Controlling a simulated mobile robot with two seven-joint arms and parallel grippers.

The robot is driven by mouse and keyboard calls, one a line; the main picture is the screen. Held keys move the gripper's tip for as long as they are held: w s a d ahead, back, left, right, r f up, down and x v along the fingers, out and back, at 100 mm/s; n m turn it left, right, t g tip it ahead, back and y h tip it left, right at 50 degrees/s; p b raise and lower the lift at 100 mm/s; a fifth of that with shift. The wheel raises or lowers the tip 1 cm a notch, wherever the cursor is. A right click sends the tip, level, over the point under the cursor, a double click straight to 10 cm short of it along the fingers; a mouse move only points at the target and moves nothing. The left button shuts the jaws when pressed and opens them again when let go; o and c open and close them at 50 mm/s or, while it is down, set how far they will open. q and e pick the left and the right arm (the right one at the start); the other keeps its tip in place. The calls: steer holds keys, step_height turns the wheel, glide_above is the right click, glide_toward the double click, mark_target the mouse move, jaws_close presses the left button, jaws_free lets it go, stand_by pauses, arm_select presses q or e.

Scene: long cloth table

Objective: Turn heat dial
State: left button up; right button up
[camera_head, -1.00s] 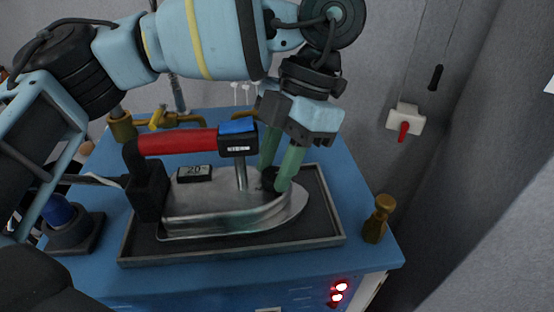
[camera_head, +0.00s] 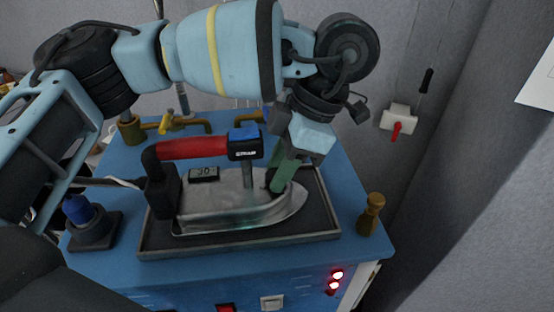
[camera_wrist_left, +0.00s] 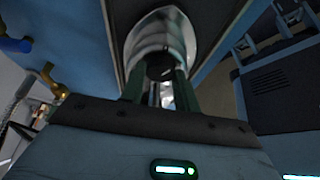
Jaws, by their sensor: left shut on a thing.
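A steam iron (camera_head: 235,212) with a metal body, a red handle (camera_head: 192,148) and a black rear block stands in a dark tray (camera_head: 318,232) on a blue cabinet top. A small display (camera_head: 204,174) on the iron reads about 30. My left gripper (camera_head: 275,184), with green fingers, comes down from above at the front of the iron. It is shut on the dark dial, which its fingers partly hide. In the left wrist view the round dark dial (camera_wrist_left: 160,68) sits between the two fingers, in front of the shiny iron. My right gripper is not in view.
Brass pipes (camera_head: 180,126) stand behind the iron. A blue-topped fixture (camera_head: 80,212) stands at the left and a brass knob post (camera_head: 371,213) at the right corner. Red lights (camera_head: 335,281) glow on the cabinet front. A wall switch with a red lever (camera_head: 398,122) hangs at the right.

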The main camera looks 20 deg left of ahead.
arm_select(q)
steer(key=m+t, duration=0.1)
steer(key=m, duration=0.2)
steer(key=m+t, duration=0.1)
steer(key=m, duration=0.1)
steer(key=shift+s+m+y+p, duration=0.15)
steer(key=shift+m+y+p, duration=0.15)
steer(key=shift+m, duration=0.1)
steer(key=shift+s+m+t, duration=0.1)
steer(key=shift+m+t, duration=0.8)
steer(key=shift+m, duration=1.3)
steer(key=o, duration=1)
steer(key=shift+v, duration=3.95)
steer(key=shift+a, duration=0.1)
